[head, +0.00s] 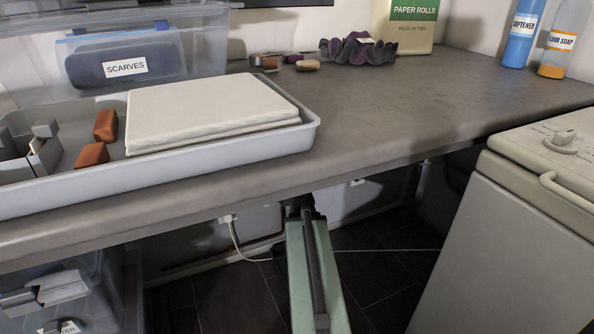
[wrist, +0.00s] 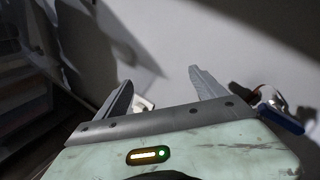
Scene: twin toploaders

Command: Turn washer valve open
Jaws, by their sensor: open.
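My gripper (wrist: 161,80) is open and empty in the wrist view, its two grey fingers spread towards a pale wall. A blue, lever-like part (wrist: 285,118) shows outside the right finger, with a small red and pale fitting (wrist: 263,93) beside it. It may be the washer valve, but I cannot tell for sure. A small white thing (wrist: 143,103) is partly hidden behind the left finger. In the head view my arm reaches under the counter, and the fingers cannot be made out there. No valve is clear in that view.
The grey counter (head: 400,110) overhangs my arm. A top-loading machine (head: 510,240) stands at the right. A white wall socket (head: 228,218) with a cable is under the counter. A clear bin (head: 85,295) is at the lower left. A tray (head: 230,150) lies on the counter.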

